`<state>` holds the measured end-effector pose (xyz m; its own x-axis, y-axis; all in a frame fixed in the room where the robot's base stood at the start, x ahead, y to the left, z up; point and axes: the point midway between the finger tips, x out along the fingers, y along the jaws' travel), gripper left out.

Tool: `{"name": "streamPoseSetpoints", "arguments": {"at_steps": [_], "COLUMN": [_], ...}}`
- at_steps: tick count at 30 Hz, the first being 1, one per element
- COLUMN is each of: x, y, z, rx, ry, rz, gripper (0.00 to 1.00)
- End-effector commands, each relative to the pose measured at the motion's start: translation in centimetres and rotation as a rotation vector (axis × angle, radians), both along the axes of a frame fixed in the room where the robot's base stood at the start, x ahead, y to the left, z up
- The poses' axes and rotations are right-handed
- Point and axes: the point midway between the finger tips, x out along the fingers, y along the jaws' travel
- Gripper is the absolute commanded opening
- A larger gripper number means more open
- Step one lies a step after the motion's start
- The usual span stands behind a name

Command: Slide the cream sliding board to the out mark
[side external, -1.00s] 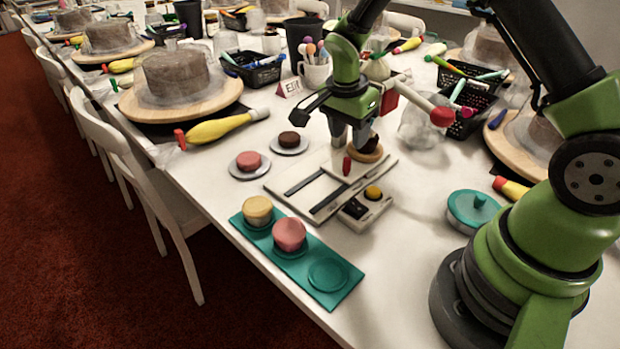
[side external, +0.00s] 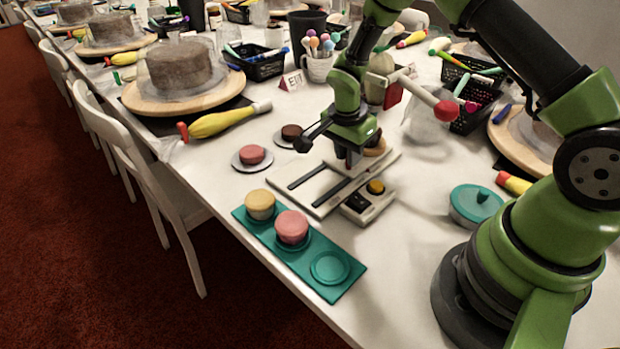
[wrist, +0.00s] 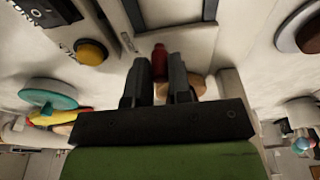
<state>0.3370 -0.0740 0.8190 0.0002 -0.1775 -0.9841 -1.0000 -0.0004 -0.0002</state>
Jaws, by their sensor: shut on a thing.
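The cream sliding board (wrist: 205,48) lies on a pale frame with two dark slots (side external: 330,192), in the middle of the table in the side view. Its upright red knob (wrist: 160,62) stands between my fingers in the wrist view. My gripper (wrist: 160,75) is shut on this knob, low over the board. In the side view my gripper (side external: 354,160) hides the knob and part of the board. A round tan item (side external: 376,147) sits just behind the fingers. I cannot make out an out mark in either view.
A control box with a yellow button (side external: 376,188) stands beside the frame. A teal tray (side external: 345,288) with two cakes lies in front. A pink cake (side external: 252,154) and a dark cake (side external: 291,131) sit on plates to the left. A teal lidded pot (side external: 476,204) stands right.

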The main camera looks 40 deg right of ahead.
Motion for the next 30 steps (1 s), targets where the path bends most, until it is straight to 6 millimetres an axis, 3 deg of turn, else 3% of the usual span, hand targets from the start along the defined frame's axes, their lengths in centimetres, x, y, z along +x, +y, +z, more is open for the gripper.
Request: {"name": "streamPoseSetpoints", "arguments": {"at_steps": [30], "x": [0.2], "y": [6.1], "z": [0.2], "rx": [0.000], "ry": [-0.007], "rz": [0.003], "gripper": [0.04]}}
